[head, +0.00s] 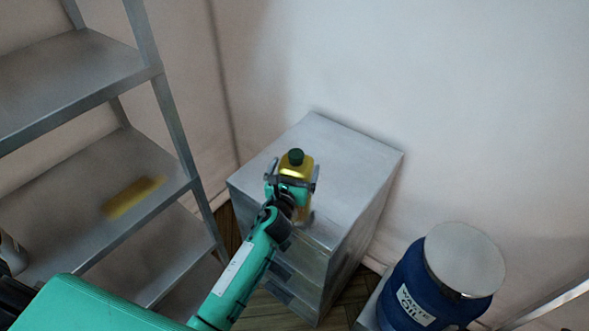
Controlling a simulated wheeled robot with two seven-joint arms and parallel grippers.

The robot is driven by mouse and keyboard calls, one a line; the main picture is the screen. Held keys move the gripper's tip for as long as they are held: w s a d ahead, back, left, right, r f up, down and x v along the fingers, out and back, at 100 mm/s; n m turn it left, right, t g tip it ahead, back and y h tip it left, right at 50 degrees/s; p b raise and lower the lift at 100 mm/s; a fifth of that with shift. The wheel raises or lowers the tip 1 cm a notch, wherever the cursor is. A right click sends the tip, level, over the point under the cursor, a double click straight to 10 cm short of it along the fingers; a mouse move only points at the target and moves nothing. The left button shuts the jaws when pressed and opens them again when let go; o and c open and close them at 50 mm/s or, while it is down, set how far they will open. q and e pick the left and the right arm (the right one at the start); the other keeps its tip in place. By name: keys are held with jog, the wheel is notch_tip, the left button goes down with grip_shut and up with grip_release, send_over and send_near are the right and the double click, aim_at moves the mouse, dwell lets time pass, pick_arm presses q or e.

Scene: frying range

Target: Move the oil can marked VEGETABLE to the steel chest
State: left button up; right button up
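A yellow oil can (305,164) with a dark green cap is at the steel chest (345,155), over the left part of its top. My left gripper (293,178) reaches up from the lower left, with its fingers on either side of the can, and looks shut on it. The gripper hides much of the can, and no VEGETABLE marking can be read. I cannot tell whether the can's base touches the chest top. My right gripper is not in view.
A grey metal shelf rack (75,80) stands at the left, with a blurred yellow patch (133,197) on one shelf. A blue drum (405,285) labelled as waste oil, with a pale lid, stands at lower right. The chest top is otherwise clear, with walls behind.

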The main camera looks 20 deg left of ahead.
pick_arm(q)
jog(key=shift+r, duration=0.2)
jog(key=shift+s+f, duration=0.15)
jog(key=shift+s, duration=0.2)
jog(key=s+b, duration=0.2)
jog(key=s, duration=0.9)
jog(key=shift+s+d, duration=0.2)
jog(key=shift+d, duration=0.05)
